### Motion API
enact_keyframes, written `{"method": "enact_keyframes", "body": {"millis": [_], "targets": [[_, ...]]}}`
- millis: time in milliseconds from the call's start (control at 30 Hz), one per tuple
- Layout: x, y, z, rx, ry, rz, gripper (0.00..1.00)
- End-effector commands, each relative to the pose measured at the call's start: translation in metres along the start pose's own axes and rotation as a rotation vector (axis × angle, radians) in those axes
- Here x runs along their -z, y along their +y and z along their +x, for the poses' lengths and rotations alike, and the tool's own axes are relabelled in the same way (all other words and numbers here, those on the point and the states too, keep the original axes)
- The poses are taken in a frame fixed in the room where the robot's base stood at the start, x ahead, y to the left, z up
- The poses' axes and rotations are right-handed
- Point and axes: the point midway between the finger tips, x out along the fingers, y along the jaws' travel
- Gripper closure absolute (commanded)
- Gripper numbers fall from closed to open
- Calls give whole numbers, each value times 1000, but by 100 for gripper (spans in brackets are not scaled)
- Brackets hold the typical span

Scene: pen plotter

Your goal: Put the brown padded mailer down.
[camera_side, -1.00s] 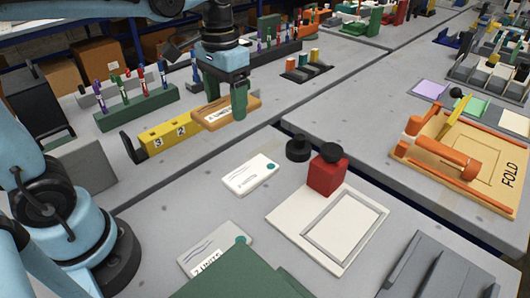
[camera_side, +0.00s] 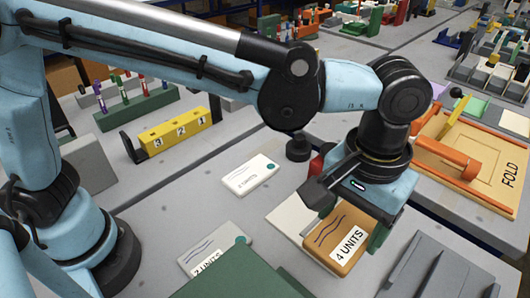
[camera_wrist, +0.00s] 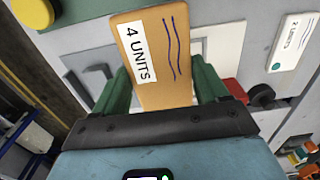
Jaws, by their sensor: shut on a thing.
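The brown padded mailer (camera_side: 325,237) has a white "4 UNITS" label and dark wavy lines. It also shows in the wrist view (camera_wrist: 180,85), between the green fingers of my gripper (camera_wrist: 160,92). My gripper (camera_side: 350,225) is shut on the mailer in the side view. The mailer is over the white framed plate (camera_side: 285,215) and hides much of it. I cannot tell whether the mailer touches the plate.
The red block (camera_side: 316,165) stands at the plate's back edge, partly behind my gripper. A white mailer (camera_side: 250,177) and a grey mailer (camera_side: 205,252) lie to the left. A grey fixture (camera_side: 440,268) is at the right, and a green surface (camera_side: 240,275) in front.

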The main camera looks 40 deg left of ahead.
Motion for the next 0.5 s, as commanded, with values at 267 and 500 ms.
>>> {"method": "enact_keyframes", "body": {"millis": [267,500], "targets": [[23,-4,20,0,0,-7,61],[69,-25,51,0,0,-6,61]]}}
